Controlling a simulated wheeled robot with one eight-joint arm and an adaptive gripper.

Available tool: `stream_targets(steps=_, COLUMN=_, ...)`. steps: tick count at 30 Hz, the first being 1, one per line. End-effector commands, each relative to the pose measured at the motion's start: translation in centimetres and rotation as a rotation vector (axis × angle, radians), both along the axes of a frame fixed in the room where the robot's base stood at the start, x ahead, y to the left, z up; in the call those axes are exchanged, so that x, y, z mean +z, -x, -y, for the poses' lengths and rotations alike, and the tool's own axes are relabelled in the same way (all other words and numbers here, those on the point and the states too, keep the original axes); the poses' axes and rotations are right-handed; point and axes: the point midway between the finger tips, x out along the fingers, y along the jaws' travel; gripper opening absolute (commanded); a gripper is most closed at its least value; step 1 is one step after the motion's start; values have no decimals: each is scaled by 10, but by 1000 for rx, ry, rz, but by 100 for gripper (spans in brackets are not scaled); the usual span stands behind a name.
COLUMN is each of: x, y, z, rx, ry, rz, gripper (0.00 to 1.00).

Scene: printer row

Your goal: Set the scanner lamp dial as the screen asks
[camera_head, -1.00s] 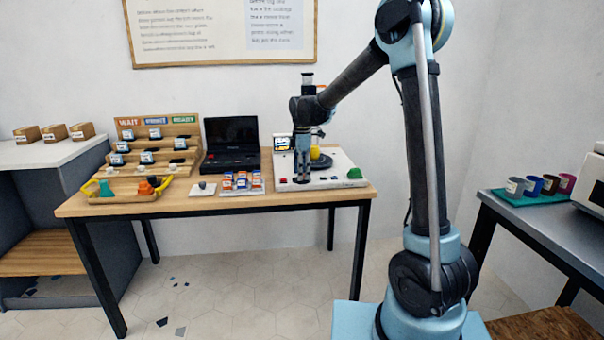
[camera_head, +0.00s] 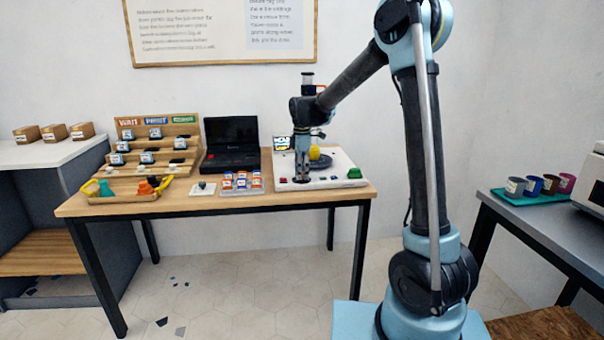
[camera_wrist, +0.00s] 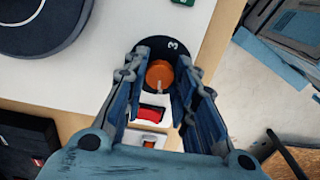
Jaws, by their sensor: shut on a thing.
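The orange dial knob (camera_wrist: 160,76) sits on a round dark plate (camera_wrist: 155,47) with a white "3" on it in the wrist view. A small light pointer mark shows on the knob. My gripper (camera_wrist: 158,78) points down over the dial, with one finger on each side, shut on the knob. In the head view my gripper (camera_head: 301,178) stands at the front left of the white scanner board (camera_head: 335,172) and hides the dial. The small screen (camera_head: 282,142) behind it is lit, but its writing is too small to read.
A red switch (camera_wrist: 153,113) sits close beside the dial. A dark turntable (camera_head: 322,162) with a yellow object (camera_head: 314,152) and a green button (camera_head: 354,173) are on the board.

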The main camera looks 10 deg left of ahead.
Motion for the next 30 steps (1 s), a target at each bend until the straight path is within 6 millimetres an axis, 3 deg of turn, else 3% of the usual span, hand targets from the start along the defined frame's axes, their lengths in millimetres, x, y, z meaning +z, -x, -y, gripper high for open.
stream_targets(steps=30, x=1, y=-1, z=-1, rx=-904, ry=0, rz=4, gripper=1)
